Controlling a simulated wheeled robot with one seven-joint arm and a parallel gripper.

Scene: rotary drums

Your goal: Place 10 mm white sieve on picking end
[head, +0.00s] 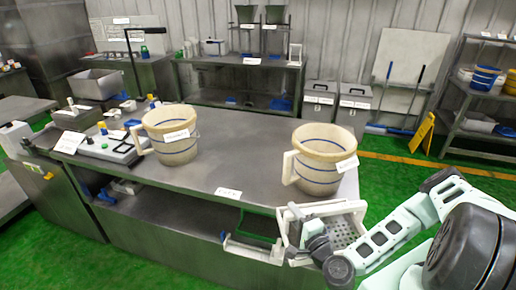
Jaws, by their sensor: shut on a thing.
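A white-framed sieve (350,226) with a grey plate full of round holes is in the head view. It is in front of the table's right front corner. My gripper (318,243) is shut on the sieve at its left side, and my arm reaches in from the right. The grip itself is partly hidden by the gripper's body. The steel table (240,150) has a white label (228,193) on its front edge, too small to read. I cannot tell which part is the picking end.
A left bucket (172,134) and a right bucket (318,168) stand on the table, with clear steel between them. A green-meshed frame (255,228) sits below the front edge. A grey device (108,145) is at the left end. Green floor lies at the right.

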